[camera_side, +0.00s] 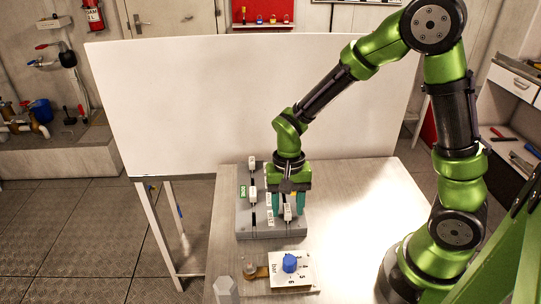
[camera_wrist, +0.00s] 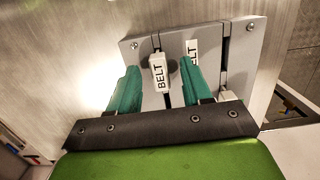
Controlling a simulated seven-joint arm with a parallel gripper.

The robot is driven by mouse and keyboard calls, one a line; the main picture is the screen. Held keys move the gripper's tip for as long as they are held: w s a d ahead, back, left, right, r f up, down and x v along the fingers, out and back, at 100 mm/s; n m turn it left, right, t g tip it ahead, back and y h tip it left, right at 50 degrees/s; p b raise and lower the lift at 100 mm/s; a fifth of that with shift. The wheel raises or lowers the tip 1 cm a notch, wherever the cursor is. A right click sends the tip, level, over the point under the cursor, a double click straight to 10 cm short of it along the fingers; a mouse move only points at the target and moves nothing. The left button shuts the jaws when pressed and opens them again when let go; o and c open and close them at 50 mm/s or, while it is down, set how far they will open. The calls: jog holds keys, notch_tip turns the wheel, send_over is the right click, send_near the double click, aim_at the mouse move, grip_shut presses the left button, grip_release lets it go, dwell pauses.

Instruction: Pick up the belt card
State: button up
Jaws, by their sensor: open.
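The belt card (camera_wrist: 160,72) is a small white tag lettered BELT, near the middle of the wrist view. It sits over a dark slot in the grey panel (camera_wrist: 228,75). In the side view the panel (camera_side: 243,225) lies on the table, and a white tag (camera_side: 287,213) shows at my fingers. My gripper (camera_wrist: 159,70) is open, with one teal finger on each side of the card. The fingers look apart from it; contact is not clear. In the side view my gripper (camera_side: 287,203) points down over the panel's right part.
A printed BELT label (camera_wrist: 193,52) is fixed beside the card, partly behind my right finger. Other white tags (camera_side: 253,194) stand on the panel. A white dial plate with a blue knob (camera_side: 289,263) lies in front. The table's right side (camera_side: 350,200) is clear.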

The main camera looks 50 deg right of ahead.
aim_at(286, 209)
jog(key=shift+f, duration=0.1)
grip_shut()
dwell(0.3)
notch_tip(286, 209, up, 8)
jog(key=shift+r, duration=0.15)
jog(key=shift+a+r, duration=0.2)
jog(key=shift+r, duration=0.1)
jog(key=w+a, duration=0.5)
jog(key=shift+w+a+r, duration=0.15)
jog(key=shift+w+r, duration=0.15)
jog(key=shift+r, duration=0.1)
